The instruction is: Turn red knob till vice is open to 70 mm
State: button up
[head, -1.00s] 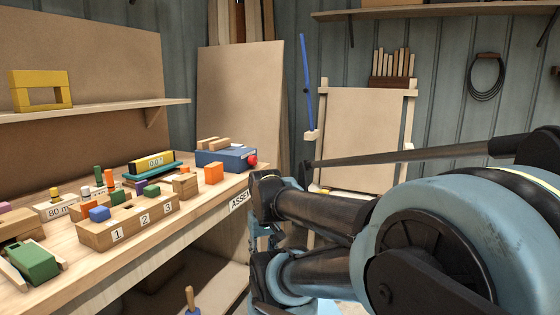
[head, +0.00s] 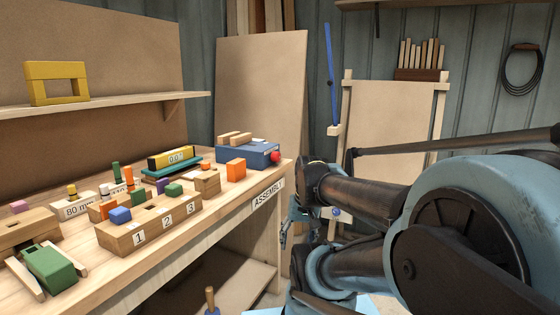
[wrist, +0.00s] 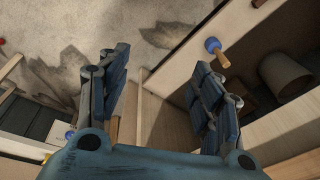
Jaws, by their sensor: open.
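The blue vice (head: 250,154) sits at the far right end of the workbench in the head view, with wooden jaws (head: 234,137) on top. Its red knob (head: 275,156) sticks out on the right side near the bench edge. How wide the vice is open is too small to tell. My gripper (wrist: 158,100) is open and empty in the wrist view, pointing down past wooden panels toward the floor. In the head view my arm hangs to the right of the bench, apart from the knob. The vice is not in the wrist view.
The workbench (head: 225,212) holds a numbered wooden block (head: 150,228), an orange block (head: 236,169), a yellow level (head: 174,157) and a green clamp-like piece (head: 49,267). A blue-headed mallet (wrist: 213,46) and a bin (wrist: 286,73) show in the wrist view.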

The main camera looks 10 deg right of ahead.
jog(key=w+a+r+m+y, duration=0.4)
jog(key=w+r+m, duration=0.15)
jog(key=w, duration=0.35)
jog(key=m+t+y, duration=0.8)
jog(key=m+y, duration=0.2)
jog(key=m, duration=0.8)
send_near(279, 157)
jog(key=x, duration=0.9)
jog(key=shift+a, duration=0.3)
jog(key=c, duration=1.1)
